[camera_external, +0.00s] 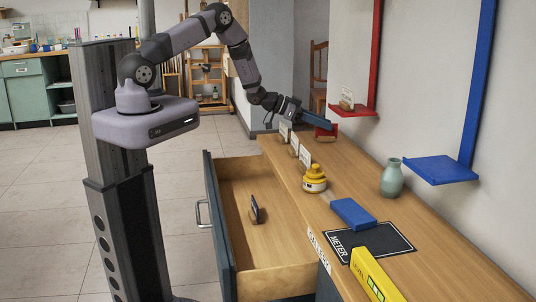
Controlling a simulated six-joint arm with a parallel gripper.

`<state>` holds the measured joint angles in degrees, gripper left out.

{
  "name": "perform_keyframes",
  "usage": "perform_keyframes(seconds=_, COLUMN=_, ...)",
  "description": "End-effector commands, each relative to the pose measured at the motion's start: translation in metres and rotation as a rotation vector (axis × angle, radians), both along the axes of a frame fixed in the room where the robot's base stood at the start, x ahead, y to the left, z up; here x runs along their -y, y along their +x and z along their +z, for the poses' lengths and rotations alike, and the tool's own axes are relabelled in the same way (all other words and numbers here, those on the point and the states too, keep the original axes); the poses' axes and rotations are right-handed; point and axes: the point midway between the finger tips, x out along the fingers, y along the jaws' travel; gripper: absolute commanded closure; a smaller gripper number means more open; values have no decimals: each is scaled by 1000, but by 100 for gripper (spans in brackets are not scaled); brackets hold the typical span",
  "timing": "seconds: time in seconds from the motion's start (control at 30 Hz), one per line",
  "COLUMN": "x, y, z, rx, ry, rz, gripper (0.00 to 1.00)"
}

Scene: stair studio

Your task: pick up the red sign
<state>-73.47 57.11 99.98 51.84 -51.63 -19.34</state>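A small red piece, which looks like the red sign (326,132), stands at the far end of the wooden counter, close to the wall. My gripper (322,122) reaches over the far end of the counter from the left. Its tip is right above the red sign in the picture and partly overlaps its upper part. I cannot tell whether the two touch. The fingers are too small and seen too much from the side to tell whether they are open or shut.
Several small white cards (305,156) stand left of the red sign. A yellow device (315,178), blue block (351,213), vase (391,178), black mat (392,240) and yellow level (375,276) are nearer. Red (353,111) and blue (440,169) shelves overhang. An open drawer (268,255) juts left, holding a dark sign (255,210).

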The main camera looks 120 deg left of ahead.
Motion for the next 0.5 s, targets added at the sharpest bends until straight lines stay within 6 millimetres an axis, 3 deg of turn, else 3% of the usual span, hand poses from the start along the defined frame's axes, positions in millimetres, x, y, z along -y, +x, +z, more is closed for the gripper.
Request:
perform_keyframes(seconds=0.2, x=-7, y=12, z=-6, rx=1, ry=-1, rz=-1, gripper=73)
perform_keyframes(seconds=0.47, x=-8, y=12, z=-6, rx=1, ry=1, rz=0, gripper=73)
perform_keyframes(seconds=0.5, x=-8, y=12, z=-6, rx=1, ry=1, rz=0, gripper=83)
